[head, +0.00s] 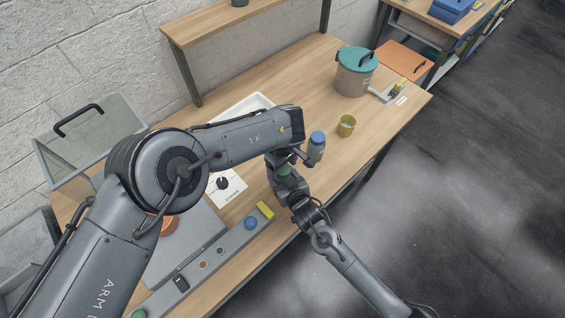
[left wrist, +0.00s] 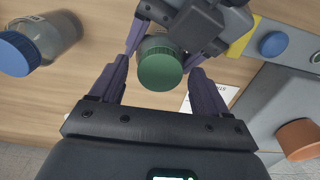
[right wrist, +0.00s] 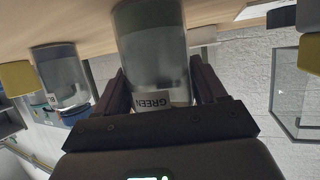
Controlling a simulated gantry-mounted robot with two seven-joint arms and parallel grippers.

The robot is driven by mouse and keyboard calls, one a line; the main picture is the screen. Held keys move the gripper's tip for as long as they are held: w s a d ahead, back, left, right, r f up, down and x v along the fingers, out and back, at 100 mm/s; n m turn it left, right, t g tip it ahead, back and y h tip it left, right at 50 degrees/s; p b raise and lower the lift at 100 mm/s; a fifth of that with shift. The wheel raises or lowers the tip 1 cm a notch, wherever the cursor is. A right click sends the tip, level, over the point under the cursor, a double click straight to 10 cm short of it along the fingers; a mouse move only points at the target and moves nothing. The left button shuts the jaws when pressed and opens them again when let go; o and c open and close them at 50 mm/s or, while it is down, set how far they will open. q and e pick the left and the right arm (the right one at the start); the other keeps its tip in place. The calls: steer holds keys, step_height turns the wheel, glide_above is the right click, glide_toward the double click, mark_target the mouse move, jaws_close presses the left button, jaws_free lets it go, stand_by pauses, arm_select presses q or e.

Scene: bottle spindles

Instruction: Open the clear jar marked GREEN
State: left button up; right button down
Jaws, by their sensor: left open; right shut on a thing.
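The clear jar marked GREEN (right wrist: 155,62) stands between the fingers of my right gripper (right wrist: 160,92), which is shut on it; its label shows upside down in the right wrist view. Its green lid (left wrist: 160,68) faces the left wrist camera and also shows in the head view (head: 283,170). My left gripper (left wrist: 162,62) is open above the jar, with a purple finger on each side of the lid and a gap visible around it. In the right wrist view the lid end is hidden behind my gripper body.
A second clear jar with a blue lid (head: 317,138) stands close to the right. Beyond it are a yellow cup (head: 346,125) and a teal-lidded bin (head: 354,80). A grey panel with a blue button (head: 250,223) lies in front, and a white tray (head: 240,107) behind my left arm.

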arm_select(q)
steer(key=c, duration=1.1)
steer(key=n, duration=0.6)
steer(key=shift+n, duration=0.4)
steer(key=o, duration=1.1)
steer(key=shift+o, duration=0.2)
steer(key=shift+s, duration=0.1)
steer(key=shift+d, duration=0.1)
